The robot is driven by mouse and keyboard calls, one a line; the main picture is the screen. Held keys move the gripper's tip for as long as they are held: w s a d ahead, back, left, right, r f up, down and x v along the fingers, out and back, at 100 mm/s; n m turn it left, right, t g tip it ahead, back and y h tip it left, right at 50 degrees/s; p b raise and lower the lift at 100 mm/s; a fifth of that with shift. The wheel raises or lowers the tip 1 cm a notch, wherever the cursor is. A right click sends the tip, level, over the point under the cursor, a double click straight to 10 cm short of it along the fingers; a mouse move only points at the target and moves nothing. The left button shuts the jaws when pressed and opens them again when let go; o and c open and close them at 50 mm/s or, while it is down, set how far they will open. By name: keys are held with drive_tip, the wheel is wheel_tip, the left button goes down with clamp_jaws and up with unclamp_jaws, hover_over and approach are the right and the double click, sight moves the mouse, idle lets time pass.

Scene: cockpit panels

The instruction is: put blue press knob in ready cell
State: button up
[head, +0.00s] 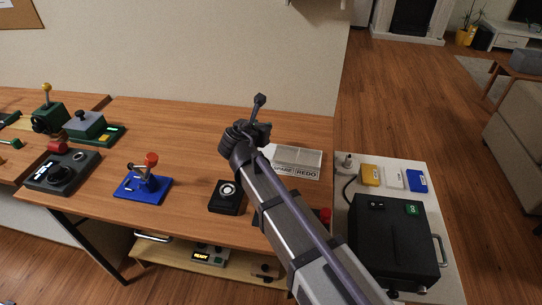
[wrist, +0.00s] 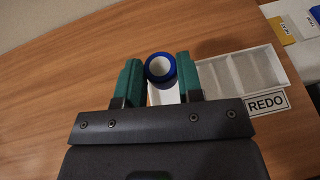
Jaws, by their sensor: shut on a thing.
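My gripper (wrist: 159,82) is shut on the blue press knob (wrist: 161,70), between its teal fingers in the wrist view. The knob has a blue rim and a white round top. In the head view my gripper (head: 254,128) is above the table, and the knob cannot be made out there. A pale tray (head: 298,160) with cells lies on the table just right of my gripper; it also shows in the wrist view (wrist: 281,76). Labels SPARE and REDO are readable on its front. My gripper and arm cover its left end, and no READY label shows on it.
A black box with a round white-ringed top (head: 228,196) and a blue lever base (head: 143,188) stand left of my arm. A white side table (head: 436,199) carries a black case. The table's back middle is clear.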

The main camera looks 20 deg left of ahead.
wheel_tip(320, 180, down, 9)
drive_tip(key=b, duration=0.6)
drive_tip(key=shift+d+r+b, duration=0.1)
drive_tip(key=shift+r+b, duration=0.05)
drive_tip(key=shift+b, duration=0.25)
drive_tip(key=shift+r, duration=0.25)
drive_tip(key=shift+f, duration=0.2)
drive_tip(key=o, duration=0.7)
drive_tip(key=shift+c, duration=0.2)
drive_tip(key=shift+r, duration=0.2)
drive_tip(key=shift+s+r+p, duration=0.2)
drive_tip(key=shift+s+p, duration=0.05)
drive_tip(key=shift+p, duration=0.2)
drive_tip(key=p+v, duration=0.4)
drive_tip(key=v, duration=0.7)
drive_tip(key=shift+s, duration=0.25)
